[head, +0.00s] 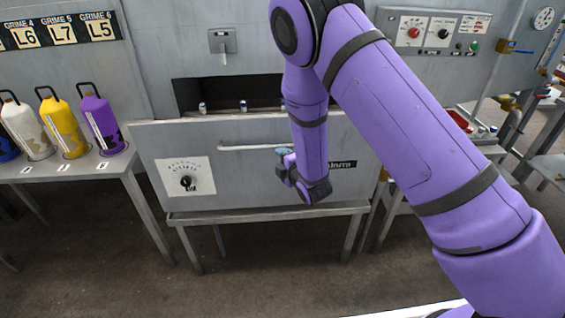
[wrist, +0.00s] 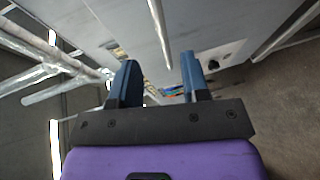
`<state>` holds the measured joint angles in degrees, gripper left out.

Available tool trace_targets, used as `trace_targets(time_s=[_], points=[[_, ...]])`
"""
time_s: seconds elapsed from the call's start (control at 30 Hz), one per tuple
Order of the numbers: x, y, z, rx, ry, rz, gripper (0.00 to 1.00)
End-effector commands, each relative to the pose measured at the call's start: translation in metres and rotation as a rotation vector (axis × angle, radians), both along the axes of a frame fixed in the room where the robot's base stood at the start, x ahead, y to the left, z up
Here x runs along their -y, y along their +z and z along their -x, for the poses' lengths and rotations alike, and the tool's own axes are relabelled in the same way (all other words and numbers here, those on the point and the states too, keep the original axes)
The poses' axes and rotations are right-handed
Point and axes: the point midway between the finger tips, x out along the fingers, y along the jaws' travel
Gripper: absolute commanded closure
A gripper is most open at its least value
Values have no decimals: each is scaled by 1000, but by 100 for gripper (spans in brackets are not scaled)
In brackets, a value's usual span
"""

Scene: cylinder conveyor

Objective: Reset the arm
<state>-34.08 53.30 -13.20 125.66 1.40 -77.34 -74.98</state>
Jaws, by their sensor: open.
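My purple arm reaches across the right half of the head view, with its forearm hanging down in front of the grey machine (head: 240,185). My gripper shows in the wrist view (wrist: 160,85), with two dark blue fingers apart and nothing between them. In the head view the gripper is mostly hidden at the end of the forearm, in front of the machine panel near its horizontal handle (head: 250,147).
A side table (head: 75,172) at the left carries yellow (head: 62,128), white (head: 27,132) and purple (head: 100,122) canisters. Several small cylinders sit in the dark slot (head: 225,92). A control box (head: 432,32) is on the wall. The floor in front is clear.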

Motion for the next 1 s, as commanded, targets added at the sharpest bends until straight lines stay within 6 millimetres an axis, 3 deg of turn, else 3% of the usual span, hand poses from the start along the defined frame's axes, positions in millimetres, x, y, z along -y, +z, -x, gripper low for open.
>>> trace_targets(time_s=[0.4,0.53,0.67,0.8,1.0], points=[[0,0,0,0,0,0,58],[3,9,-3,-17,-16,-16,58],[14,36,-10,-78,-67,-73,58],[34,77,-15,-179,-146,-165,58],[65,133,-9,-320,-260,-299,58]])
